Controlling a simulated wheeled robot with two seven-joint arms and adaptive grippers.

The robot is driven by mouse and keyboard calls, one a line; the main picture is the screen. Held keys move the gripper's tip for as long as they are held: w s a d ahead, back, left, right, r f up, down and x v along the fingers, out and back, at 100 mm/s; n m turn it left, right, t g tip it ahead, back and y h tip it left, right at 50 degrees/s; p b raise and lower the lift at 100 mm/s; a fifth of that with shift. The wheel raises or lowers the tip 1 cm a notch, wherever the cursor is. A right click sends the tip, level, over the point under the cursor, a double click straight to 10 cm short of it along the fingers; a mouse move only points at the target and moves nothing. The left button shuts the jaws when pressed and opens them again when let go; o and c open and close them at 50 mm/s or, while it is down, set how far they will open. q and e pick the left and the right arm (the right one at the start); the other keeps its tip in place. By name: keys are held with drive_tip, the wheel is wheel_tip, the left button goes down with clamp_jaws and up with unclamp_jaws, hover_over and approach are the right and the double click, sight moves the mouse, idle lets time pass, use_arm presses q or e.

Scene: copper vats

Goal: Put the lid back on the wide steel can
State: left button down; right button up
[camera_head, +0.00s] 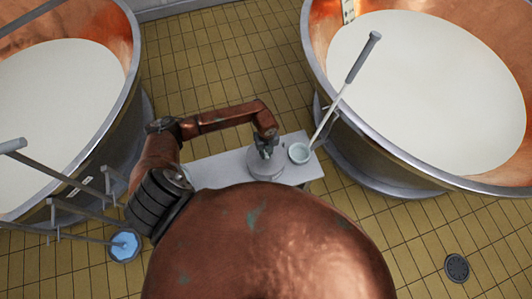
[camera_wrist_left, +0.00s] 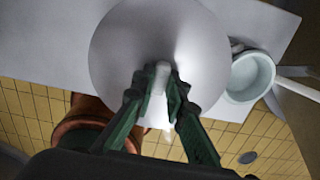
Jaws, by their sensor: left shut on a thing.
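The lid is a round grey steel disc (camera_wrist_left: 120,40) with a raised grip at its middle, filling the centre of the left wrist view. In the head view the lid (camera_head: 258,168) is over the small grey table. My left gripper (camera_wrist_left: 160,82) has its green fingers shut on the lid's grip, from above; in the head view the left gripper (camera_head: 265,149) is at the end of the copper-coloured arm. The wide steel can is not clearly seen apart from the lid, which hides what is beneath it. I cannot tell whether the lid touches a rim. My right gripper is not in view.
A pale dipper bowl (camera_head: 299,153) is close right of the lid, its long handle (camera_head: 362,58) rising toward the right copper vat (camera_head: 400,165). The grey table (camera_head: 212,170) has bare room at left. Another vat (camera_head: 125,95) and a blue-topped object (camera_head: 124,246) stand left.

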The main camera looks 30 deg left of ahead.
use_arm(q)
drive_tip(key=c, duration=1.8)
unclamp_jaws()
drive_tip(key=shift+c, duration=0.2)
drive_tip(key=shift+o, duration=0.2)
drive_tip(key=o, duration=0.4)
drive_tip(key=shift+r, duration=0.1)
drive_tip(key=shift+r+p, duration=2.95)
drive_tip(key=shift+r, duration=0.5)
